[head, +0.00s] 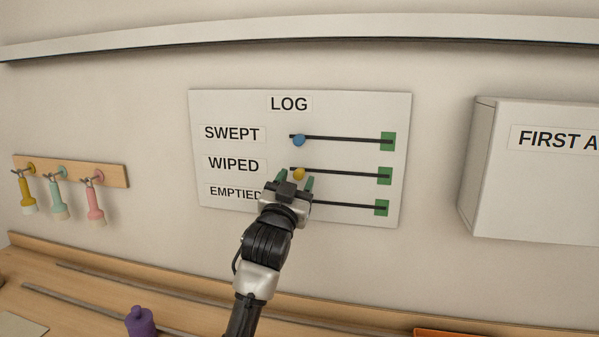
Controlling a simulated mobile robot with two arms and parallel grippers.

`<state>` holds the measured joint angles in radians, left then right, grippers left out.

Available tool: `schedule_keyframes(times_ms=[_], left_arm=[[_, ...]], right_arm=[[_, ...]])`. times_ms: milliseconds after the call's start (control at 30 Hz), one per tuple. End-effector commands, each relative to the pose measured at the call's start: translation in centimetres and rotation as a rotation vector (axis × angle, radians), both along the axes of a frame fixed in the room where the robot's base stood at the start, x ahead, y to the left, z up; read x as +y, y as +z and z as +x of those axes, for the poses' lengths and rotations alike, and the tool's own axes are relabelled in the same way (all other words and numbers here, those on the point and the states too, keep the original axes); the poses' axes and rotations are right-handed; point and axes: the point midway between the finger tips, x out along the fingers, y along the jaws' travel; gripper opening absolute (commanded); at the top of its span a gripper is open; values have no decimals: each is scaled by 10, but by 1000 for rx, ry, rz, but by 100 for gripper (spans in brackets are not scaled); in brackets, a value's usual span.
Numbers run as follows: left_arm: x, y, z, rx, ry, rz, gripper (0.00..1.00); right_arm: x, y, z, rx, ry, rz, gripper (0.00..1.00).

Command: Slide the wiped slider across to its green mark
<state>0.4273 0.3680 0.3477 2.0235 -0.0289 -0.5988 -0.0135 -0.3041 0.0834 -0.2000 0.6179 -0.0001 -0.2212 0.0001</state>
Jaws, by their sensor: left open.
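The log board (350,110) hangs on the wall with three rows. The yellow wiped slider knob (299,174) sits near the left end of the middle track (345,174). Its green mark (385,176) is at the right end of that track. My left gripper (295,181) is open at the knob, with one finger to its left and one to its lower right. I cannot tell whether the fingers touch it. The left end of the bottom track and its knob are hidden behind my gripper. My right gripper is not in view.
The blue swept knob (299,140) is at the left of the top track, just above. A first aid box (530,170) juts out to the right. A hook rail (70,170) with several hanging brushes is at left. A purple bottle (140,321) stands below.

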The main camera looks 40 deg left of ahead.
Motion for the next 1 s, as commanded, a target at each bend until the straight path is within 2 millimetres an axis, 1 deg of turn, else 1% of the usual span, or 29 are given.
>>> schedule_keyframes(times_ms=[33, 100, 200, 533, 567, 800, 867, 900, 1000], left_arm=[[3, 5, 7, -1, 1, 0, 51], [6, 7, 13, -1, 0, 0, 51], [9, 10, 20, -1, 0, 0, 51], [10, 10, 23, 1, -1, 1, 51], [10, 10, 23, 1, -1, 1, 48], [10, 10, 23, 1, -1, 1, 11], [10, 10, 23, 0, 0, 1, 2], [10, 10, 23, 0, 0, 1, 0], [10, 10, 23, 0, 0, 1, 0]], right_arm=[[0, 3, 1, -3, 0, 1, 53], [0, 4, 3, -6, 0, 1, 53], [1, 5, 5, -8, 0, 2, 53], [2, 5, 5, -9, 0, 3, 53], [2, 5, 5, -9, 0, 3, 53], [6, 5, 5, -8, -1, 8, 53], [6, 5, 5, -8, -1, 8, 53], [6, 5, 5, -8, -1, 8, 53], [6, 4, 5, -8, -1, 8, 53]])
